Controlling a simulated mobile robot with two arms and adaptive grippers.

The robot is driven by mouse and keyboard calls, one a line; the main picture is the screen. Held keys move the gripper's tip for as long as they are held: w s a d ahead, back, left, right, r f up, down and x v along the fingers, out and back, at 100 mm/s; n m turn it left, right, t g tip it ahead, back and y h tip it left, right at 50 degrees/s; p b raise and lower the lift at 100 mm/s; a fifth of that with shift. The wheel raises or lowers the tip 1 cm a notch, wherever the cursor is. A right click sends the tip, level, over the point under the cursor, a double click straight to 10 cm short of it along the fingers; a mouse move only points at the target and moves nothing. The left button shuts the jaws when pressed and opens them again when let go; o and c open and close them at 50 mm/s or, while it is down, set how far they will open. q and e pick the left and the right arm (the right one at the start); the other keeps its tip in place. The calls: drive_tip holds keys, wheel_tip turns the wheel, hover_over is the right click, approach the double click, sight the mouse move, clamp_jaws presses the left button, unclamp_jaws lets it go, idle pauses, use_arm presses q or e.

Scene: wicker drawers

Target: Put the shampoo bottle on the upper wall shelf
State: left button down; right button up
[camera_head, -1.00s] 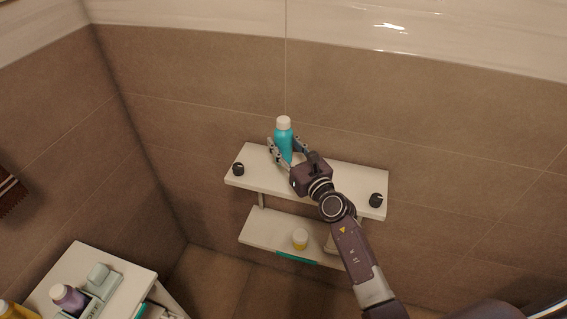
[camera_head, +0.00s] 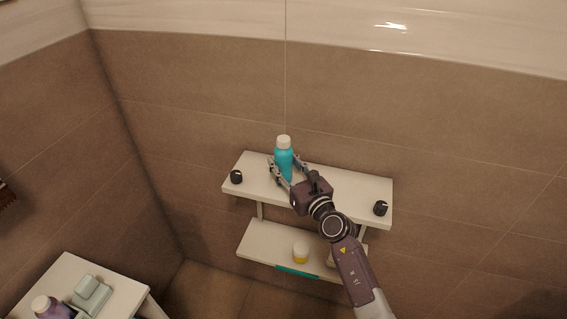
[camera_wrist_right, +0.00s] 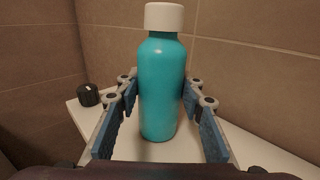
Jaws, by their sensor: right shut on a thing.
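The shampoo bottle (camera_head: 284,160) is turquoise with a white cap and stands upright at the upper wall shelf (camera_head: 345,187), a white board on the tiled wall. My right gripper (camera_head: 284,172) is shut on the bottle, one finger on each side. In the right wrist view the bottle (camera_wrist_right: 162,85) is between the finger pads, with the white shelf (camera_wrist_right: 130,148) beneath it. I cannot tell whether its base touches the board. My left gripper is not in view.
Black knobs sit at the shelf's left end (camera_head: 236,177) and right end (camera_head: 380,208). A lower shelf (camera_head: 262,240) holds a yellow-and-white jar (camera_head: 300,252). A white cabinet (camera_head: 75,268) with a purple bottle (camera_head: 47,308) stands at the lower left.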

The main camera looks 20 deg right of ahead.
drive_tip(key=o, duration=1.3)
drive_tip(key=shift+f, duration=0.1)
drive_tip(key=shift+r, duration=0.3)
drive_tip(key=s+d+b, duration=0.1)
drive_tip(key=s+d, duration=0.1)
drive_tip(key=s, duration=0.9)
drive_tip(key=shift+s+d, duration=0.15)
drive_tip(key=shift+s, duration=0.25)
drive_tip(key=shift+f, duration=0.2)
